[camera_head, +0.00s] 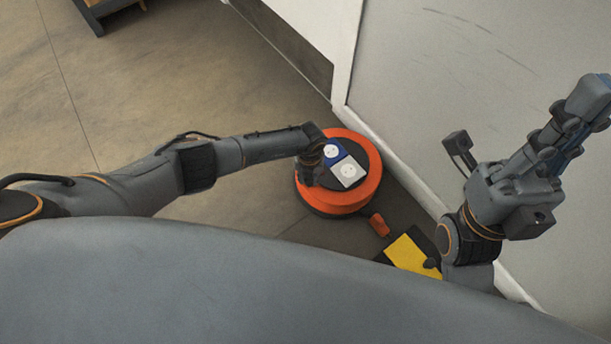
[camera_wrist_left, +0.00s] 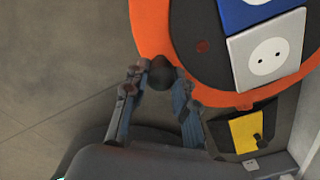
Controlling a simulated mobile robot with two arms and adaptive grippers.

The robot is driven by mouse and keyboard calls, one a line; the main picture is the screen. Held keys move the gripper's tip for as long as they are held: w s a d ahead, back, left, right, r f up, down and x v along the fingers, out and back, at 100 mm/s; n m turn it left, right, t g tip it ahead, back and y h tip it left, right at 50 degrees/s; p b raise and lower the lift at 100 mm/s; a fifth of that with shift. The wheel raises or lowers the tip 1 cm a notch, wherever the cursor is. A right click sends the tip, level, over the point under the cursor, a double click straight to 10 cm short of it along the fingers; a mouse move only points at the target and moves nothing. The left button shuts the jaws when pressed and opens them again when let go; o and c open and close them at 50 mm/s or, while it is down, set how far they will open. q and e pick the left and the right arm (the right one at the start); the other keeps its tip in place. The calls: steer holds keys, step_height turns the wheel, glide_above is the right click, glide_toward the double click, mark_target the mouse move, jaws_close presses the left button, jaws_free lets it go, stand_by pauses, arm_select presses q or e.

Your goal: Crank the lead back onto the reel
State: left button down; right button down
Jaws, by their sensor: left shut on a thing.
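The orange cable reel (camera_head: 370,150) stands on the floor by the wall. Its dark top carries a blue socket panel and a white socket panel (camera_head: 348,172). My left gripper (camera_head: 309,165) is over the reel's left side. In the left wrist view its fingers (camera_wrist_left: 160,90) are closed on a dark round crank knob (camera_wrist_left: 160,74) at the orange rim (camera_wrist_left: 146,38). My right gripper (camera_head: 575,125) is raised at the right, away from the reel, with nothing seen in it. Its jaw opening is hard to judge. I cannot make out the lead.
A small orange piece (camera_head: 379,224) lies beside the reel. A yellow-and-black item (camera_head: 410,257) lies on the floor below it, partly behind my right arm. The wall (camera_head: 430,90) is close on the right. The floor (camera_head: 190,70) to the left is mostly clear.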

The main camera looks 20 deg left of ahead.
arm_select(q)
steer(key=shift+d, duration=0.1)
steer(key=c, duration=1.1)
jaws_free()
steer(key=shift+o, duration=0.2)
step_height(320, 180, up, 12)
